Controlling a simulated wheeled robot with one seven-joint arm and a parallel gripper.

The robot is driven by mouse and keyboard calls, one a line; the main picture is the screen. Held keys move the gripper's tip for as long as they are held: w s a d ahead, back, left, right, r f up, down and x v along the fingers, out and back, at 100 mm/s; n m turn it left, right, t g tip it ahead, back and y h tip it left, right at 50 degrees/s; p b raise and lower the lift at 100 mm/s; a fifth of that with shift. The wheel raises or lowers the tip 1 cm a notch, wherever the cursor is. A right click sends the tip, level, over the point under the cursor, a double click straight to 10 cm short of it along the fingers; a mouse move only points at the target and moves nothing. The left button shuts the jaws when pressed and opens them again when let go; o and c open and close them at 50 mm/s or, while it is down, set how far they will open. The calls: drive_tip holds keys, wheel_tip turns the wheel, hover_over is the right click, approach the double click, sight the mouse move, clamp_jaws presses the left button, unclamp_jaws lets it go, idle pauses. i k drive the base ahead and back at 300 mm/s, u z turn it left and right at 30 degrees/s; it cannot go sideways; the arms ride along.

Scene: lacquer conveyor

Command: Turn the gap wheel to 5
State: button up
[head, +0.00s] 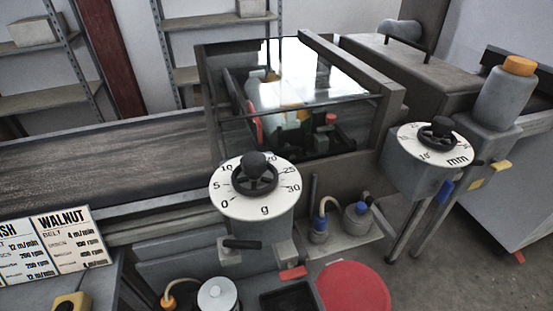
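A round white dial marked mm (410,143) sits on a grey housing at the right, and it carries a black handwheel with a knob (438,132). A numeral that looks like 10 shows near its front rim; the other numerals are small and partly hidden by the wheel. Its setting cannot be read. A second white dial marked g (238,207), with numerals from 0 to 30, stands nearer the middle with its own black handwheel (255,175). No label in view names either wheel as the gap wheel. My gripper is not in view.
A dark conveyor belt (100,168) runs at the left towards a glass-topped enclosure (310,75). A card headed WALNUT (65,240) stands at the lower left. A red round lid (352,288) lies at the bottom. A grey orange-capped bottle (503,95) stands behind the mm dial.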

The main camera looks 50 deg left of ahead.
sight(253, 164)
drive_tip(key=u, duration=2)
drive_tip(key=k, duration=1.65)
drive_tip(key=z, duration=0.9)
drive_tip(key=i, duration=0.9)
drive_tip(key=u, duration=0.1)
